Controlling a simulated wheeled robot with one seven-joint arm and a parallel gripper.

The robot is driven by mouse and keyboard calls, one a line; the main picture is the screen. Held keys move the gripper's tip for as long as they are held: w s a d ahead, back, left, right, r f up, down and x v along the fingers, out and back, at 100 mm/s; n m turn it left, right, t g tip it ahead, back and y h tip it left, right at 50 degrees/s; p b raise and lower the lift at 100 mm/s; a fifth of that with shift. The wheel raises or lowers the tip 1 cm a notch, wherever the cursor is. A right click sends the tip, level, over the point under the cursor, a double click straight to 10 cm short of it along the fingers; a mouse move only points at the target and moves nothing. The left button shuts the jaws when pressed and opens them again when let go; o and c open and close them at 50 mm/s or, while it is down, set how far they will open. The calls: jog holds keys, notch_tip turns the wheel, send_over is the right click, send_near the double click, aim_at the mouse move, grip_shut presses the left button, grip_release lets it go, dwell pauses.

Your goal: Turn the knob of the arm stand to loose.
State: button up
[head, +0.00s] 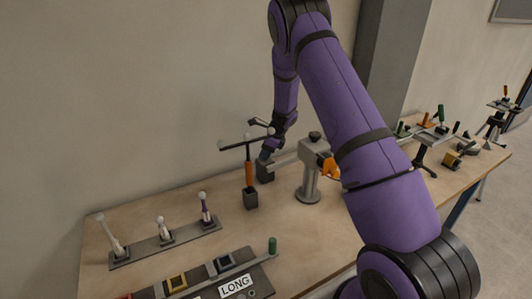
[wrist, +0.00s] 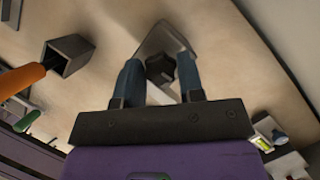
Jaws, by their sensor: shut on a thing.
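In the wrist view a black lobed knob (wrist: 160,69) sits on a grey tapered piece (wrist: 166,40). The two blue fingers of my gripper (wrist: 160,82) are closed on either side of this knob. I cannot read any marking for loose or tight.
An orange-handled tool (head: 249,175) stands in a dark socket close left of my gripper. A rail with several white-topped posts (head: 165,240) lies front left. More tools (head: 440,125) stand on the right.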

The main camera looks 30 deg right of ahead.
jog(key=n+g+y, duration=0.1)
jog(key=n, duration=0.3)
jog(key=shift+w+d+n, duration=0.1)
jog(key=shift+n, duration=0.2)
jog(key=n+g, duration=0.2)
jog(key=n, duration=0.2)
jog(key=shift+w+n, duration=0.1)
jog(key=shift+n, duration=0.2)
jog(key=n+g, duration=0.1)
jog(key=n, duration=0.3)
jog(key=shift+n+g, duration=0.3)
jog(key=shift+g, duration=0.1)
jog(key=shift+w+n+g+h, duration=0.1)
jog(key=shift+n+g+h, duration=0.45)
jog(key=shift+n, duration=1.15)
jog(key=o, duration=0.9)
